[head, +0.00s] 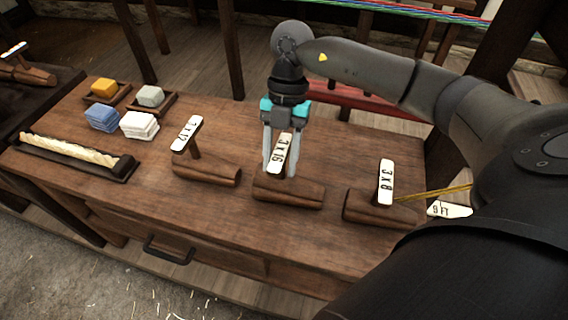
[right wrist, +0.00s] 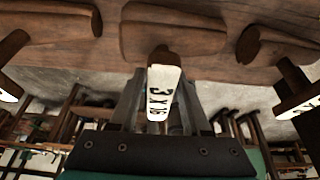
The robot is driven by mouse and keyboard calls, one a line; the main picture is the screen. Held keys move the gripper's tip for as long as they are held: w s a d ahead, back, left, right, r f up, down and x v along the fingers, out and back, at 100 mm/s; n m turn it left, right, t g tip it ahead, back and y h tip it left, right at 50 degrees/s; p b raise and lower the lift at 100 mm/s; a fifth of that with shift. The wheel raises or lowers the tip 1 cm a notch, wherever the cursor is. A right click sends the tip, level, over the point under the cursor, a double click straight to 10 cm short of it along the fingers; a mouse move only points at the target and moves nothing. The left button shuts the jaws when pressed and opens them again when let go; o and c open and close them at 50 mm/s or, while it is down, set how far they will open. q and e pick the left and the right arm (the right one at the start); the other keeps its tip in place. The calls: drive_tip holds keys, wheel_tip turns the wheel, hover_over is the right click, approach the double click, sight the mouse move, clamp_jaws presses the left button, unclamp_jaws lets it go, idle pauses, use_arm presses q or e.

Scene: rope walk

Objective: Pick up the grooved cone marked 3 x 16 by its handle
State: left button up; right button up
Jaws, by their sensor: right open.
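The grooved cone marked 3 x 16 (head: 290,191) lies on the wooden bench, with its white-labelled handle (head: 282,152) standing up from it. My right gripper (head: 279,168) points down over this cone, with its fingers on either side of the handle. The right wrist view shows the cone (right wrist: 172,36) and the 3 x 16 label (right wrist: 160,92) between the open fingers (right wrist: 160,100). I cannot tell whether a finger touches the handle. My left gripper is in neither view.
The cone marked 3 x 12 (head: 207,170) lies to the left and the cone marked 3 x 8 (head: 378,209) to the right. A dark tray (head: 122,171) with a pale rope, folded cloths (head: 139,125) and small blocks occupy the bench's left part. The bench front (head: 225,225) is clear.

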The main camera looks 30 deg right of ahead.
drive_tip(key=shift+x, duration=1.2)
drive_tip(key=c, duration=0.7)
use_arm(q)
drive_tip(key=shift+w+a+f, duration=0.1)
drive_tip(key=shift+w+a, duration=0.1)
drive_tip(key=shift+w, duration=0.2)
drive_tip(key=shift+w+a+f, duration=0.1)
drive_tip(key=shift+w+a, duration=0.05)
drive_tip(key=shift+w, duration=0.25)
use_arm(e)
clamp_jaws()
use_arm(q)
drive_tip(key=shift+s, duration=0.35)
use_arm(e)
drive_tip(key=shift+r, duration=0.1)
